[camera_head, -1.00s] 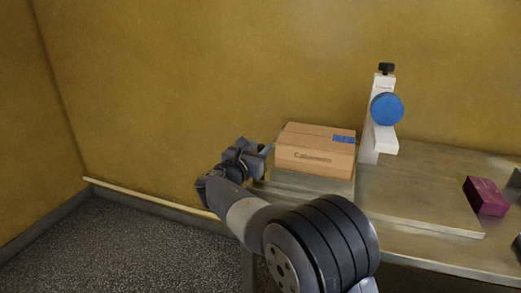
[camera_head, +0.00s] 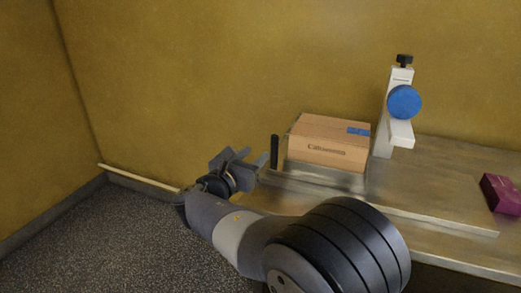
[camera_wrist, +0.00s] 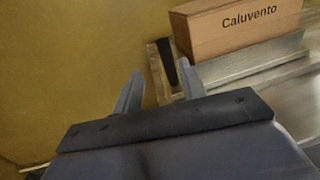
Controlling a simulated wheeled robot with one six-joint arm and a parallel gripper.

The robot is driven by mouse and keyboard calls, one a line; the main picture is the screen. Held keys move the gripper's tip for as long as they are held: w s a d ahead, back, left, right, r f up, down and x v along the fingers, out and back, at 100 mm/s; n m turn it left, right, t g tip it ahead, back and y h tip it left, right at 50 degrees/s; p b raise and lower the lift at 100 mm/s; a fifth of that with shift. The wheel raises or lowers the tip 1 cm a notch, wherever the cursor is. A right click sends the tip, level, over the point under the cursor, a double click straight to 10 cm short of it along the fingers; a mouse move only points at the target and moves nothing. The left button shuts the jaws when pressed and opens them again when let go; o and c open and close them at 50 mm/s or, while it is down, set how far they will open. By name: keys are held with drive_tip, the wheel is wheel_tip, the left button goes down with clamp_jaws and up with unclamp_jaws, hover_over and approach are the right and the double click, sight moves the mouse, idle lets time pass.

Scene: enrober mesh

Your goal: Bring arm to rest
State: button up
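My gripper (camera_head: 253,162) is at the left end of the metal table in the head view, left of the cardboard box and apart from it. In the wrist view its two fingers (camera_wrist: 160,88) stand apart with nothing between them, so it is open and empty. My arm reaches from the lower right toward the left of the picture.
A cardboard box (camera_head: 328,144) sits on a metal tray or plate (camera_head: 345,182) on the table (camera_head: 440,178). A black upright post (camera_head: 274,152) stands at its left. Floor at left is clear.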

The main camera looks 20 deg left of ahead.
sight(274, 141)
drive_tip(key=shift+s, duration=0.25)
drive_tip(key=w, duration=0.3)
drive_tip(key=w+d, duration=0.1)
drive_tip(key=w, duration=0.3)
drive_tip(key=w+d, duration=0.1)
drive_tip(key=w, duration=0.3)
drive_tip(key=shift+d, duration=0.15)
drive_tip(key=shift+s+d, duration=0.1)
drive_tip(key=shift+d, duration=0.15)
drive_tip(key=shift+d+b, duration=0.15)
drive_tip(key=shift+b, duration=0.15)
drive_tip(key=shift+s+r, duration=0.1)
